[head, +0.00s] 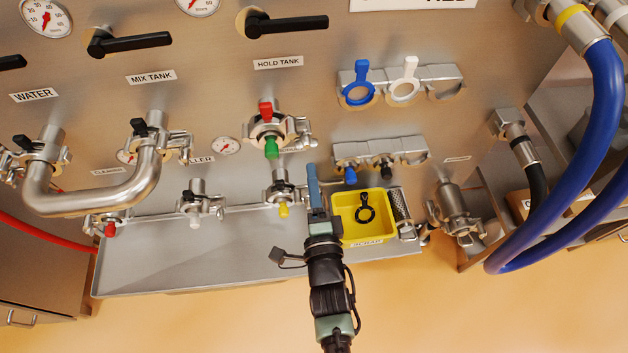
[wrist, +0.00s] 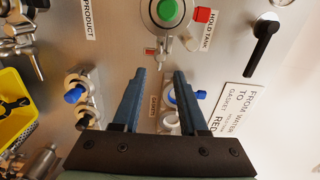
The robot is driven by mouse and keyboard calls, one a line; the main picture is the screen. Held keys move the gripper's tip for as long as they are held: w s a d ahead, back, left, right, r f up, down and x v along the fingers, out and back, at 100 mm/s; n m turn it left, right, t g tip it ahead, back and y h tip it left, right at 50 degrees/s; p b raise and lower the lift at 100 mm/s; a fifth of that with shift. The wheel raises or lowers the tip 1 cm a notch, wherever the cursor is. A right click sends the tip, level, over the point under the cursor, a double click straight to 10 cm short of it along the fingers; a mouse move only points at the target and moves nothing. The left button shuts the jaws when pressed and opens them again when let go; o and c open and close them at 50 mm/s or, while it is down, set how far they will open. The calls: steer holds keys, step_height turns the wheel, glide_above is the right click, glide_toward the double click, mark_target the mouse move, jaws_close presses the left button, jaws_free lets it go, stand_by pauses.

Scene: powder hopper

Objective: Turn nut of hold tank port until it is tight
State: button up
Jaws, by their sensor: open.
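The hold tank port (head: 270,128) is a round steel fitting with a red handle on top and a green cap in front, under the HOLD TANK label (head: 278,63). Its clamp nut (head: 303,130) sits at the right side of the port; how tight it is cannot be told. In the wrist view the port's green cap (wrist: 168,12) is at the top edge, with the nut side (wrist: 190,42) just below it. My gripper (head: 313,180) is open and empty, with blue fingers (wrist: 160,75), below and slightly right of the port, apart from it.
A yellow scrap bin (head: 348,232) with a black ring in it is right of my gripper. Gasket holders (head: 380,150) are above the bin. A bent steel pipe (head: 90,200) is farther left.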

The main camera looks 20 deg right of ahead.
mark_target(307, 148)
steer(key=b+x, duration=0.1)
steer(key=x, duration=0.8)
steer(key=shift+b, duration=0.3)
steer(key=shift+c, duration=0.2)
jaws_close()
